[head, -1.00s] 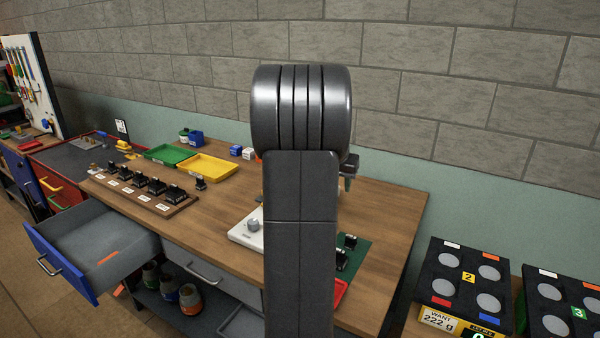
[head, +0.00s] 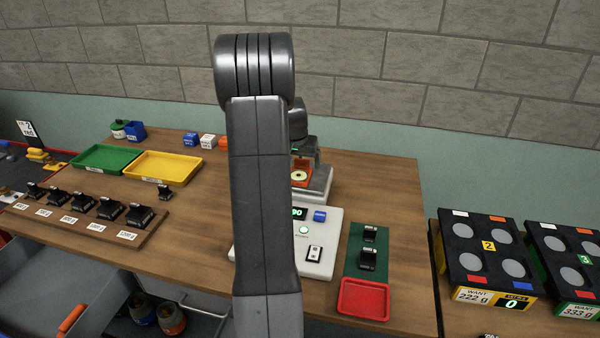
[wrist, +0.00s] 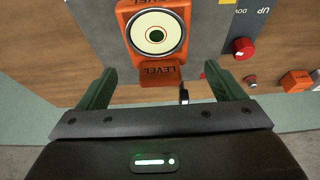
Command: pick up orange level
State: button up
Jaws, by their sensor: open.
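The orange level (wrist: 158,73) has a round bubble vial and the word LEVEL on its front lip. It sits at the top centre of the wrist view, on a grey plate. My gripper (wrist: 163,84) is open, with its two green fingers apart to the left and right of the level's near lip. Nothing is visibly held, and whether a finger touches the level I cannot tell. In the head view, the level (head: 300,176) shows just right of my arm, below the gripper, on a pale grey stand (head: 318,186). My arm hides part of it.
In front of the stand is a white scale (head: 318,262) with a display. A green mat (head: 366,282) with black weights and a red tray (head: 363,300) are to its right. Yellow (head: 165,168) and green (head: 106,159) trays lie left. In the wrist view, a red knob (wrist: 243,48) is near the right finger.

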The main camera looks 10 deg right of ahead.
aim_at(301, 164)
jog(key=shift+p+x, duration=0.45)
jog(key=shift+x, duration=1.4)
jog(key=shift+w+d, duration=0.1)
jog(key=shift+c, duration=0.2)
jog(key=c, duration=1.2)
jog(key=shift+o, duration=0.2)
jog(key=shift+r, duration=0.15)
